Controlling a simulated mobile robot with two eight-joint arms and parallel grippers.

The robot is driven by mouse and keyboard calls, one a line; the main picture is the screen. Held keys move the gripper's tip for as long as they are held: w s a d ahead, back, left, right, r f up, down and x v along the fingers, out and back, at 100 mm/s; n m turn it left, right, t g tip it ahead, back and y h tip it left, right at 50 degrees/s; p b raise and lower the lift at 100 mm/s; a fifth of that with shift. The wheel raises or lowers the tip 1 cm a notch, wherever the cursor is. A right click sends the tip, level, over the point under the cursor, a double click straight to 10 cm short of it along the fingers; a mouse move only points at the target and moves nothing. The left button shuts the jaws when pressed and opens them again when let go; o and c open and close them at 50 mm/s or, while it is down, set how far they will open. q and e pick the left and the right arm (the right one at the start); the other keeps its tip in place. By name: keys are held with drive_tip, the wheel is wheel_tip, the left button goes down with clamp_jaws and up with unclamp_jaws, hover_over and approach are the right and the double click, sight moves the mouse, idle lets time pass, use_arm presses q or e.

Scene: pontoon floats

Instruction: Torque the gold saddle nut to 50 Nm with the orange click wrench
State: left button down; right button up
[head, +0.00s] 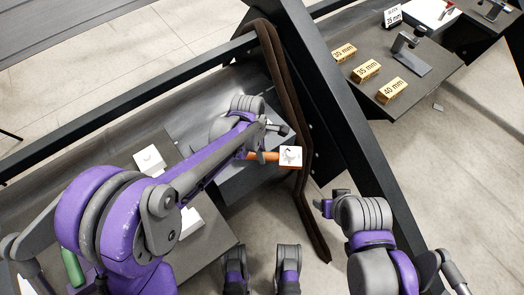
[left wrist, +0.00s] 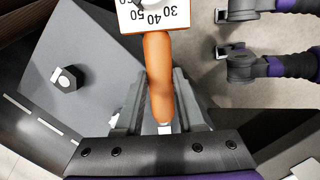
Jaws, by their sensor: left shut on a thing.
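The orange click wrench (head: 264,156) is held by its handle in my left gripper (head: 250,145). In the left wrist view the orange handle (left wrist: 158,80) lies between the two fingers. Its white scale plate (left wrist: 152,16) shows 30, 40, 50 and part of another number at the top edge, upside down; the pointer reading cannot be told. A dark nut with a pale centre (left wrist: 68,79) sits on the grey block (left wrist: 110,55), apart from the wrench. I cannot make out a gold nut. My right gripper (head: 328,205) is away from the wrench; its jaws are unclear.
A dark beam (head: 345,110) and a brown hanging strip (head: 287,90) stand right of the wrench. Beyond is a table with yellow 30, 35 and 40 mm blocks (head: 366,71) and a grey stand (head: 408,60). White pieces (head: 149,159) and a green cylinder (head: 72,268) lie at left.

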use_arm(q)
drive_tip(key=shift+s, duration=0.15)
drive_tip(key=shift+s+a+m, duration=0.1)
drive_tip(key=shift+s+m, duration=0.3)
drive_tip(key=shift+m, duration=0.1)
drive_tip(key=shift+s, duration=0.15)
drive_tip(key=shift+s+a+m, duration=0.1)
drive_tip(key=shift+s+m, duration=0.4)
drive_tip(key=shift+s+a, duration=0.1)
drive_tip(key=shift+s, duration=0.15)
idle(0.4)
drive_tip(key=shift+s+a+m, duration=0.1)
drive_tip(key=shift+s+m, duration=0.25)
drive_tip(key=shift+m, duration=0.15)
drive_tip(key=shift+s+a, duration=0.1)
drive_tip(key=shift+s, duration=0.15)
drive_tip(key=shift+s+a+m+g, duration=0.15)
drive_tip(key=shift+s+m+g, duration=0.2)
drive_tip(key=shift+m, duration=0.15)
